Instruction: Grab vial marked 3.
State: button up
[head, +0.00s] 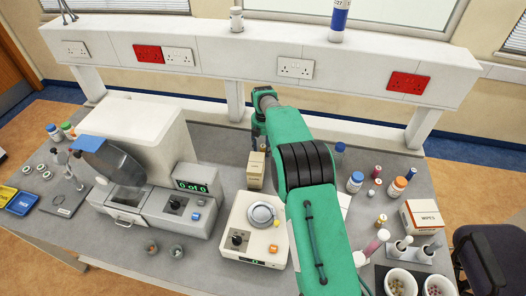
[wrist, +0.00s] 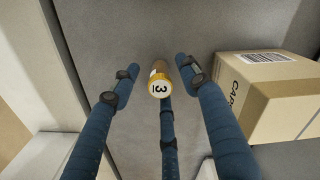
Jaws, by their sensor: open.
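The vial marked 3 (wrist: 160,84) shows in the wrist view with an orange-yellow body and a white top bearing a black 3. It is seen nearly end-on. My gripper (wrist: 157,67) is open, with blue fingers to the left and right of the vial and a third finger below it. Gaps show between the side fingers and the vial; whether the lower finger touches it I cannot tell. In the head view my green arm reaches to the back of the bench, and the vial is not clearly visible there.
A cardboard box marked CAPS (wrist: 270,95) stands close right of the fingers; a pale wall lies to the left. In the head view, a balance (head: 254,228), a large white machine (head: 150,130) and several bottles crowd the bench. A raised white shelf (head: 270,50) spans the back.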

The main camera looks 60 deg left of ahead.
aim_at(263, 146)
dwell(0.4)
grip_shut()
jog(key=shift+r, duration=0.15)
jog(key=shift+r, duration=4.9)
